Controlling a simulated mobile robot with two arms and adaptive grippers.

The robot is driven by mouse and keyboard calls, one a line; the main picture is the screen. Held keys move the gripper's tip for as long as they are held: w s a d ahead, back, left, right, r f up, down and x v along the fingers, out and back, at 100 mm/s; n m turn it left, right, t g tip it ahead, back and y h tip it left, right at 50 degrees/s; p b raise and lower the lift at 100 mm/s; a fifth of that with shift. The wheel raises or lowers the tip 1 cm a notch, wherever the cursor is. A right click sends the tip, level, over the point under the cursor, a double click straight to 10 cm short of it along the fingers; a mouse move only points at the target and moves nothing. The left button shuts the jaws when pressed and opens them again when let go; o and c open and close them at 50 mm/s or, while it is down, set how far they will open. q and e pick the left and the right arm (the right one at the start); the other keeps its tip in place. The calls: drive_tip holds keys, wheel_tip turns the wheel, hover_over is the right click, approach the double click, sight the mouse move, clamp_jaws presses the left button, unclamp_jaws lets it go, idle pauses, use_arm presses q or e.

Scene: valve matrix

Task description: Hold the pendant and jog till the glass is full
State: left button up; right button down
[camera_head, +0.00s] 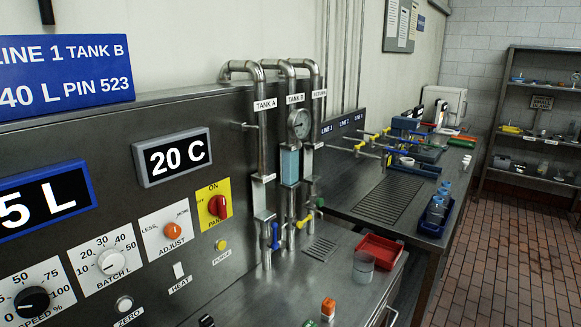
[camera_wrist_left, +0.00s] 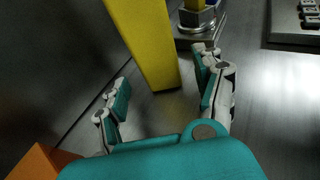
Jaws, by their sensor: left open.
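A clear glass (camera_head: 363,267) stands on the steel bench beside a red tray; its contents are hard to make out. A sight tube with pale blue liquid (camera_head: 290,163) sits on the TANK B pipe. My left gripper (camera_wrist_left: 163,78) shows only in the left wrist view. Its teal-padded fingers are spread apart, with a yellow bar (camera_wrist_left: 148,45) beyond and between them; I cannot tell whether they touch it. I cannot tell whether this bar belongs to the pendant, and no pendant is clearly seen in the head view. My right gripper is not in view.
The panel has a red switch (camera_head: 217,206), an orange ADJUST knob (camera_head: 173,231), a batch knob (camera_head: 110,261) and a black speed knob (camera_head: 32,302). A red tray (camera_head: 379,251) is on the bench. A small orange-topped item (camera_head: 328,308) stands near the front. An orange object (camera_wrist_left: 38,162) is close at lower left.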

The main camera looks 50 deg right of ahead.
use_arm(q)
drive_tip(key=v, duration=1.1)
drive_tip(key=shift+s, duration=0.1)
drive_tip(key=shift+r, duration=0.1)
